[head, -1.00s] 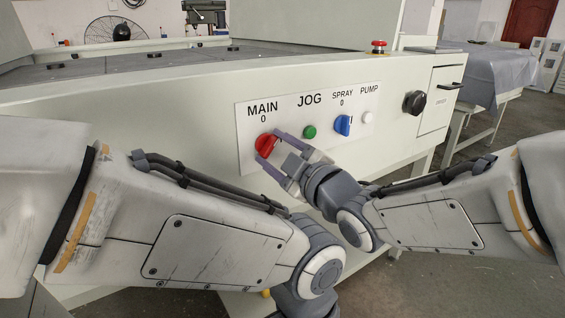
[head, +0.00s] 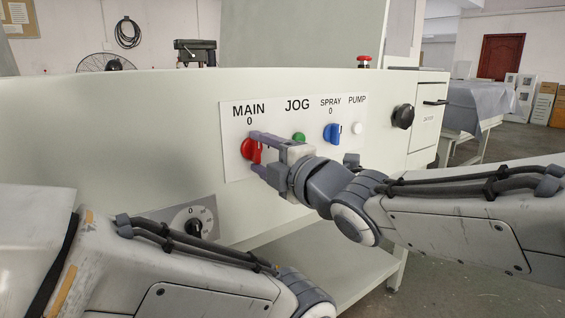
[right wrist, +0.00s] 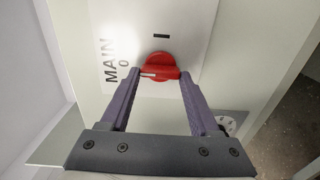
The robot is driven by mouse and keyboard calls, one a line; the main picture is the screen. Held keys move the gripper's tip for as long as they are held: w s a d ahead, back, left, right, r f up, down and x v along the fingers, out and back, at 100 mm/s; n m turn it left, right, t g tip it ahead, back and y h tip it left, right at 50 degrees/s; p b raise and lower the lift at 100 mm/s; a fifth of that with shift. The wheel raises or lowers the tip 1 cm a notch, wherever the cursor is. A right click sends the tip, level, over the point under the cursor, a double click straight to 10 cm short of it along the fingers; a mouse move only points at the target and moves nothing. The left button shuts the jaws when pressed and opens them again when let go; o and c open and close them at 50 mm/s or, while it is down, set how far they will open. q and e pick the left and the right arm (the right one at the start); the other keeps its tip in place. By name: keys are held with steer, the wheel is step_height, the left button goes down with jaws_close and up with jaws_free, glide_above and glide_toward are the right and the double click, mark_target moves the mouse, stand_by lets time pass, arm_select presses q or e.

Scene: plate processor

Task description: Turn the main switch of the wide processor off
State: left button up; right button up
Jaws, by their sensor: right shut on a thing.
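The wide processor (head: 120,150) has a white control panel (head: 236,172) on its front. The red main switch (head: 248,150) sits below the MAIN label and its 0 mark. My right gripper (head: 254,152) is shut on this switch, one finger on each side. In the right wrist view, the red switch (right wrist: 160,67) shows between the fingertips. Its white line lies on the side toward the 0, and a dark mark is off to another side. My left arm crosses the lower left of the head view, but its gripper is out of view.
Right of the main switch are a green JOG button (head: 299,138), partly behind my gripper, a blue SPRAY switch (head: 332,133) and a white PUMP button (head: 357,130). A lower dial (head: 195,228) is above my left arm. A black knob (head: 402,116) is farther right.

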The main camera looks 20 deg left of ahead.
stand_by(0.5)
steer(key=o, duration=1.4)
steer(key=shift+c, duration=0.2)
steer(key=p+v, duration=0.4)
steer(key=v, duration=0.6)
steer(key=shift+d, duration=0.25)
steer(key=shift+s, duration=0.1)
